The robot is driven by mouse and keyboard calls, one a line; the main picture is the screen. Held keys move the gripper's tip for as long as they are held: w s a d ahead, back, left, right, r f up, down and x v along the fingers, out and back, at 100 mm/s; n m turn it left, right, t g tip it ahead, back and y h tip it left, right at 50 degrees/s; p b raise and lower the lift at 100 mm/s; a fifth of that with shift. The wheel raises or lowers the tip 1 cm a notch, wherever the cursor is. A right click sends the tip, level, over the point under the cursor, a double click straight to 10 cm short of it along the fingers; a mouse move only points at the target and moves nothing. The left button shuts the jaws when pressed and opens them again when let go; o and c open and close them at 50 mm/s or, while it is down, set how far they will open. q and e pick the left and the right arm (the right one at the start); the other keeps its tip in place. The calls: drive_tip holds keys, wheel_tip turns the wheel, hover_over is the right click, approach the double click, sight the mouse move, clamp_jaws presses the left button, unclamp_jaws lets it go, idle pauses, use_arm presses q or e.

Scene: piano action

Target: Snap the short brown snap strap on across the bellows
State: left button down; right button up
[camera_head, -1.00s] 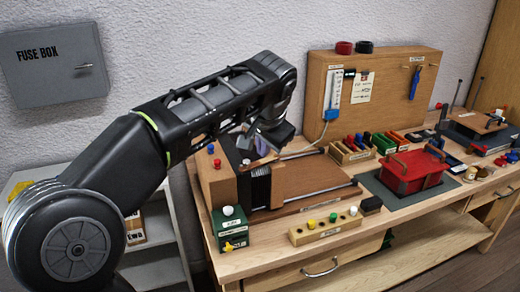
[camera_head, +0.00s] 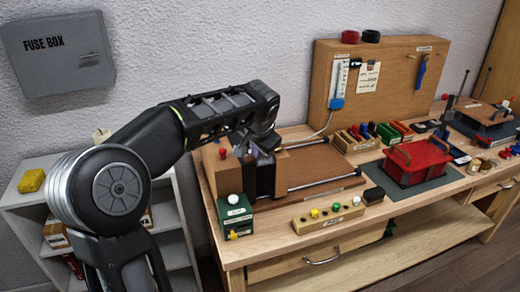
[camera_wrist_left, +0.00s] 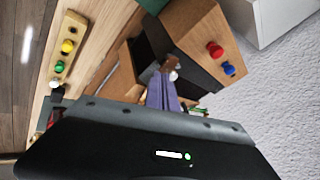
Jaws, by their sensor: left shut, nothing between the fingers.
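The dark bellows (camera_head: 265,180) sits between the wooden end block (camera_head: 220,172) and the brown sliding block (camera_head: 296,170) at the left end of the bench. My left gripper (camera_head: 262,150) is over the top of the bellows. In the left wrist view its purple fingers (camera_wrist_left: 163,95) are shut and empty. A small dark brown piece with a pale stud (camera_wrist_left: 173,76) shows just beyond the fingertips; it may be the snap strap, but I cannot tell whether it is fastened. The fingers and arm hide part of the bellows top. My right gripper is out of view.
A green box (camera_head: 233,218) with a white knob stands in front of the end block. A wooden peg strip (camera_head: 328,216) lies at the front edge. A red box (camera_head: 418,163) and coloured part trays (camera_head: 375,134) stand to the right. Two metal rails run beside the sliding block.

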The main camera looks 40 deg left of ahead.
use_arm(q)
drive_tip(key=shift+w+a, duration=0.15)
drive_tip(key=shift+a, duration=0.6)
drive_tip(key=shift+w+a, duration=0.15)
drive_tip(key=shift+a, duration=0.55)
